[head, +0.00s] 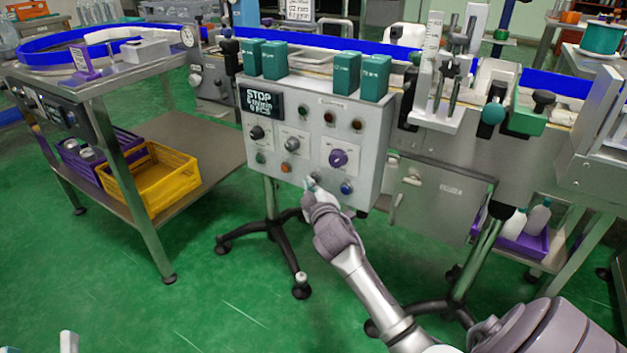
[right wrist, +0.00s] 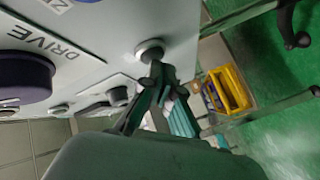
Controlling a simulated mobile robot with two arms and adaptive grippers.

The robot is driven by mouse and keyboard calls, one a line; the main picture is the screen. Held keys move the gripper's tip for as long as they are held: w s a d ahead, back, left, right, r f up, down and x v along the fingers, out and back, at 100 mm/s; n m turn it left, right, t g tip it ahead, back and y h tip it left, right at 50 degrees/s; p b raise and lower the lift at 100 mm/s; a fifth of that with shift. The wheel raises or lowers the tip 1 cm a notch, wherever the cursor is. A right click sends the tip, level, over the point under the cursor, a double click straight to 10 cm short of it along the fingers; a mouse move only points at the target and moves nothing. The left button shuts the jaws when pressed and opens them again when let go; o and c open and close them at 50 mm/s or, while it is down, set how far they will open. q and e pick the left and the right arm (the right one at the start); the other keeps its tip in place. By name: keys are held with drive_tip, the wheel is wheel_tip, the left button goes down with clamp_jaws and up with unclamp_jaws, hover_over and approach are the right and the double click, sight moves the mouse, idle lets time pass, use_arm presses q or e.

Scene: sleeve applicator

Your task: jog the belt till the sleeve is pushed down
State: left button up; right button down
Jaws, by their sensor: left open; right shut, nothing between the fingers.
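The grey control box (head: 318,130) stands on a black-footed stand. Its display (head: 262,104) reads STOP, with 0 m/min and a PCS count. Below are dark knobs, a purple knob (head: 338,158) and a row of small coloured buttons. My right gripper (head: 312,186) is shut and empty at the lower row. In the right wrist view its fingertips (right wrist: 154,72) are at a round button (right wrist: 150,50); I cannot tell whether it is pressed. The belt line with blue rails (head: 400,52) runs behind. I cannot make out the sleeve. My left gripper (head: 40,345) is open, barely showing at the bottom left.
A metal station (head: 450,80) with clamps is on the line to the right. A yellow crate (head: 165,180) and a purple crate (head: 84,150) sit on the left table's lower shelf. Green floor is free in front.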

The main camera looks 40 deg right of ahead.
use_arm(q)
drive_tip(key=shift+a+f, duration=0.1)
drive_tip(key=shift+f, duration=0.3)
use_arm(e)
drive_tip(key=shift+d, duration=0.2)
use_arm(q)
drive_tip(key=shift+g, duration=0.3)
use_arm(e)
drive_tip(key=shift+a, duration=0.1)
use_arm(q)
drive_tip(key=shift+w+f+g+p, duration=0.25)
drive_tip(key=shift+f+g, duration=0.25)
drive_tip(key=shift+f, duration=0.3)
use_arm(e)
drive_tip(key=shift+s+a, duration=0.25)
drive_tip(key=shift+a, duration=0.45)
use_arm(q)
drive_tip(key=shift+a+f+g+y+p, duration=0.15)
drive_tip(key=shift+f+g+y, duration=0.2)
drive_tip(key=shift+f, duration=0.25)
drive_tip(key=shift+a+f+g+y+p, duration=0.15)
drive_tip(key=shift+f+g+y, duration=0.15)
drive_tip(key=shift+f, duration=0.25)
use_arm(e)
drive_tip(key=shift+s+a, duration=0.35)
drive_tip(key=shift+a, duration=0.4)
drive_tip(key=shift+s+a, duration=0.3)
drive_tip(key=shift+a, duration=0.5)
drive_tip(key=shift+s+a, duration=0.35)
drive_tip(key=shift+a, duration=0.4)
